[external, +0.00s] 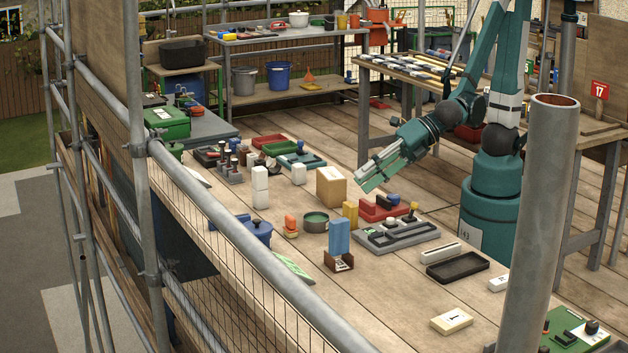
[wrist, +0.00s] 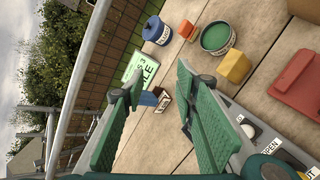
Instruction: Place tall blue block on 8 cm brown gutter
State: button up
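The tall blue block (external: 339,238) stands upright at the small brown gutter (external: 342,265) on the plank table in the external view. Its lower end meets the gutter and appears to rest in it. In the wrist view the blue block (wrist: 147,98) and the brown gutter (wrist: 166,101), which bears a white label, show beyond my fingers, partly hidden by them. My gripper (external: 368,182) is above the table, behind the block and apart from it. In the wrist view my gripper (wrist: 159,74) has its green-padded fingers spread, with nothing held between them.
A yellow block (external: 350,214), a green round tin (external: 316,222), a blue pot (external: 258,231) and an orange object (external: 291,225) stand near the gutter. A grey tray (external: 397,235) lies to its right. Scaffold rails run along the table's left edge. The front planks are mostly clear.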

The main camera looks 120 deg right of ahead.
jog(key=s+d+r+m+g, duration=0.2)
jog(key=s+d+m, duration=0.1)
jog(key=s+m, duration=0.6)
jog(key=s+d+r+m+g+y, duration=0.1)
jog(key=s+d+m, duration=0.3)
jog(key=s+m, duration=0.6)
jog(key=r+m+g, duration=0.1)
jog(key=m, duration=0.2)
jog(key=shift+d+r+m+g+y, duration=0.15)
jog(key=shift+m+g+y, duration=0.15)
jog(key=shift+m, duration=0.1)
